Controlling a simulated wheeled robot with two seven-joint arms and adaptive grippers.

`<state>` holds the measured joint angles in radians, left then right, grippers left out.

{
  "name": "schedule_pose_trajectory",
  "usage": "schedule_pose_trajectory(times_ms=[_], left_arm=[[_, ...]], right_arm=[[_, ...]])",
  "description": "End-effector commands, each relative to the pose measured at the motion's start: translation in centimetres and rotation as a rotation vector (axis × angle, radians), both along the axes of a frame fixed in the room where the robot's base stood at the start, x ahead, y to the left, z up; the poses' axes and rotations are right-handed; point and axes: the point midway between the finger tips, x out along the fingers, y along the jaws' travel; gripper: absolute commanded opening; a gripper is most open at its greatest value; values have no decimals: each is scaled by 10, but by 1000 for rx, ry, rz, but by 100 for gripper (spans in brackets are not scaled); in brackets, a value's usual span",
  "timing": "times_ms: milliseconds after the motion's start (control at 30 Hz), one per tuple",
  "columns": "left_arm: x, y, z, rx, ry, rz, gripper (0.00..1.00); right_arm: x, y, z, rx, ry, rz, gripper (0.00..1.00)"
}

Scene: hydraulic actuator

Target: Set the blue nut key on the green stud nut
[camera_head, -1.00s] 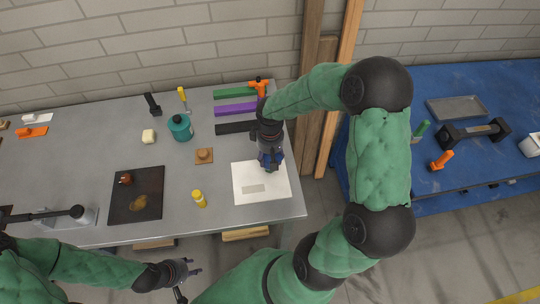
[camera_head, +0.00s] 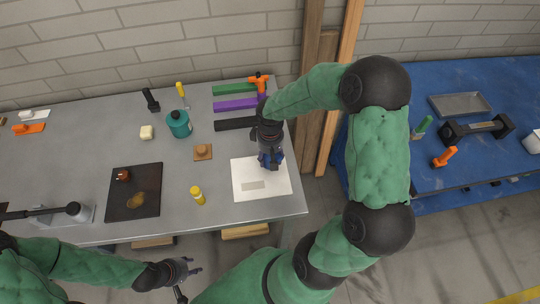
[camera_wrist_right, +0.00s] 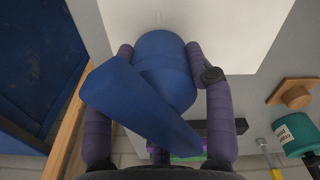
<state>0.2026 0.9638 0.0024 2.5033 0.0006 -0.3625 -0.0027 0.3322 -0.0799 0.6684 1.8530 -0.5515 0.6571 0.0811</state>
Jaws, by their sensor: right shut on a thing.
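The blue nut key (camera_wrist_right: 165,65) is between the fingers of my right gripper (camera_wrist_right: 160,50) in the right wrist view. The gripper is shut on it. In the head view my right gripper (camera_head: 271,162) is over the white sheet at the right end of the grey table, and the key there is small and partly hidden by it. My left gripper (camera_head: 188,268) is in front of the table's near edge; its fingers look apart and empty. I cannot make out the green stud nut for certain in either view.
The blue bench (camera_head: 452,92) at the right holds a black dumbbell-shaped part (camera_head: 477,131), a grey tray (camera_head: 459,105), a green-handled item (camera_head: 421,128) and an orange one (camera_head: 445,157).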

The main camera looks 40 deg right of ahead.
Motion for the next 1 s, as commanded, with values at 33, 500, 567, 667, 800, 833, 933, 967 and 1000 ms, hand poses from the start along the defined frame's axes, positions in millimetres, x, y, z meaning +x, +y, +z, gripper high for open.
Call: schedule_pose_trajectory(times_ms=[33, 500, 567, 667, 800, 833, 933, 967, 1000], left_arm=[[0, 0, -2, 0, 0, 0, 40], [0, 0, -10, 0, 0, 0, 40], [0, 0, -10, 0, 0, 0, 40], [0, 0, -10, 0, 0, 0, 40], [0, 0, -10, 0, 0, 0, 40], [0, 0, -10, 0, 0, 0, 40], [0, 0, -10, 0, 0, 0, 40], [0, 0, -10, 0, 0, 0, 40], [0, 0, -10, 0, 0, 0, 40]], right_arm=[[0, 0, -2, 0, -1, 0, 12], [0, 0, -12, 0, -1, 0, 6], [0, 0, -12, 0, -1, 0, 6], [0, 0, -12, 0, -1, 0, 6], [0, 0, -12, 0, 0, 0, 6], [0, 0, -12, 0, 0, 0, 6], [0, 0, -13, 0, 0, 0, 6], [0, 0, -13, 0, 0, 0, 56], [0, 0, -13, 0, 0, 0, 68]])
